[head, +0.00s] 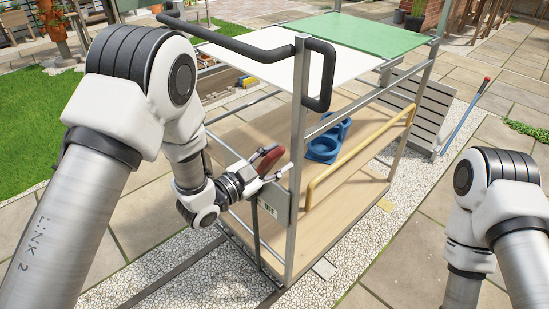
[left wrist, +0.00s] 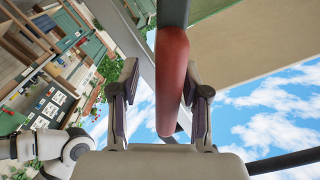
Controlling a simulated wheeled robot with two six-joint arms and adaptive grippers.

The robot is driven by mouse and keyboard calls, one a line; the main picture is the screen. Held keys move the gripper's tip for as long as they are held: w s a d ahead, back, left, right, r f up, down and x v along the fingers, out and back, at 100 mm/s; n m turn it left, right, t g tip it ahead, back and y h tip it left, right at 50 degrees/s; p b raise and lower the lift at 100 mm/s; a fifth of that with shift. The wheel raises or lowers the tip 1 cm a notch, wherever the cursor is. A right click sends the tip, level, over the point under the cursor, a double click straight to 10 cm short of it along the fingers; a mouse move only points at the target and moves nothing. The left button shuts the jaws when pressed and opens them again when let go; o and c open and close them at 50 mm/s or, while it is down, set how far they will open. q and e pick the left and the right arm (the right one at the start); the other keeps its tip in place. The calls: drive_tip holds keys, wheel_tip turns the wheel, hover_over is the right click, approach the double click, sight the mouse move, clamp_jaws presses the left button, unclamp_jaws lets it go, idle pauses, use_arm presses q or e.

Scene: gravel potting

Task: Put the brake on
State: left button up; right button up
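The brake lever's red grip (head: 270,160) is at the near corner post of the cart (head: 298,120), above a small plate with dark markings (head: 270,208) too small to read. My left gripper (head: 279,165) is at the red grip. In the left wrist view the red grip (left wrist: 172,80) runs between the two fingers of my left gripper (left wrist: 160,75). The fingers are apart, with a clear gap on the left side and the right finger close to the grip. My right arm shows at the right in the head view; its gripper is out of view.
The cart has a white and green top (head: 375,34), a black push handle (head: 245,48), a yellow rail (head: 360,155) and a wooden lower deck holding a blue object (head: 327,143). Dark rails (head: 175,272) run through pale gravel. A slatted grey panel (head: 418,105) stands behind.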

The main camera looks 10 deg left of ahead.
use_arm(q)
drive_tip(key=v, duration=1.2)
